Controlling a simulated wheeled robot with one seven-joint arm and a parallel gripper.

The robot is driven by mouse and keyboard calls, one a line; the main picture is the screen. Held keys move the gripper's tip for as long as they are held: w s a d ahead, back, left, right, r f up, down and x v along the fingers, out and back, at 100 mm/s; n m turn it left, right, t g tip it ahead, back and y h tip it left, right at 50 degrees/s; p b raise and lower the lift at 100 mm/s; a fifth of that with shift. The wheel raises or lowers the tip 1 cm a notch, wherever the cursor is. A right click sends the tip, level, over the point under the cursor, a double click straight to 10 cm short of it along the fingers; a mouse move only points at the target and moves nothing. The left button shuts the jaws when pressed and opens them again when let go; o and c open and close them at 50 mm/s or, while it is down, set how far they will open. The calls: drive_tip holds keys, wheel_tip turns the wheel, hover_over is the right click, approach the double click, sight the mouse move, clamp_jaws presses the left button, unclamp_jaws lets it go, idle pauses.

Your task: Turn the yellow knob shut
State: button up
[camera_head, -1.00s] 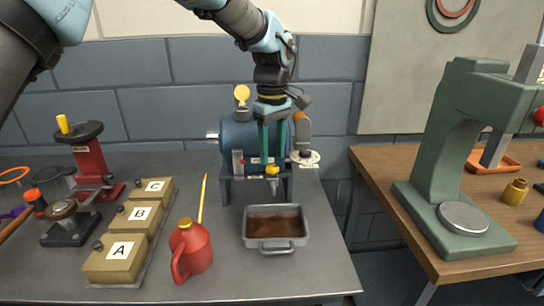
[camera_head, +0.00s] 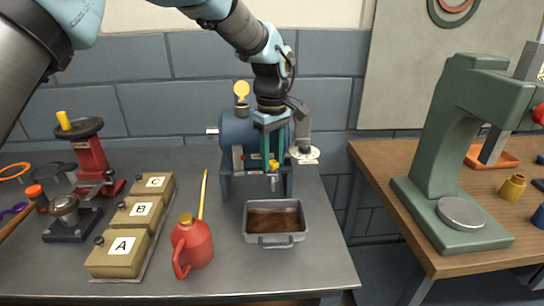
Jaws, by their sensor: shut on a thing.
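The yellow knob (camera_head: 274,164) sits low on the front of the blue casing (camera_head: 238,130), above a small metal spout. My gripper (camera_head: 269,166) points down in front of the casing with its green fingers at the knob. It is shut on the knob, which shows only partly between and beside the fingers. The knob's exact angle is hard to make out at this size.
A metal tray (camera_head: 246,226) with brown liquid stands below the spout. A red oil can (camera_head: 194,246) and boxes A, B and C (camera_head: 118,262) stand to the left. A green press (camera_head: 425,150) is on the wooden table at right.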

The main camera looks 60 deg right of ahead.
drive_tip(key=shift+m, duration=0.3)
clamp_jaws()
drive_tip(key=m, duration=0.2)
drive_tip(key=shift+m, duration=0.3)
drive_tip(key=m, duration=0.4)
drive_tip(key=shift+m, duration=0.3)
drive_tip(key=m, duration=0.4)
drive_tip(key=shift+p, duration=0.35)
drive_tip(key=shift+m, duration=1.8)
drive_tip(key=o, duration=0.8)
unclamp_jaws()
